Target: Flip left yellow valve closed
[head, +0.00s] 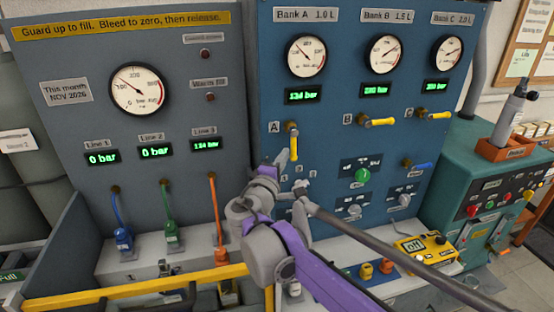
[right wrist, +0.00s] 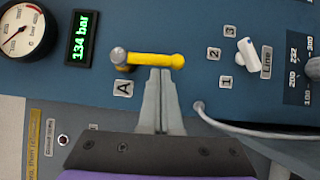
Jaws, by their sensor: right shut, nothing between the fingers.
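The left yellow valve is the Bank A valve (head: 293,142), under the A gauge on the blue panel. Its lever hangs down from its pivot in the head view. In the turned right wrist view the yellow lever (right wrist: 150,59) lies across the picture, its grey-brown pivot at the left end. My right gripper (head: 283,159) is shut and empty. Its fingertips (right wrist: 160,72) are at the left side of the lever, near its middle; whether they touch it I cannot tell. My left gripper is not in view.
The yellow Bank B valve (head: 380,122) and Bank C valve (head: 440,116) sit to the right, levers horizontal. A green knob (head: 363,175) is below. A white selector (right wrist: 247,52) and a pale cable (right wrist: 225,122) are near my fingers. A yellow bar (head: 130,288) crosses the front left.

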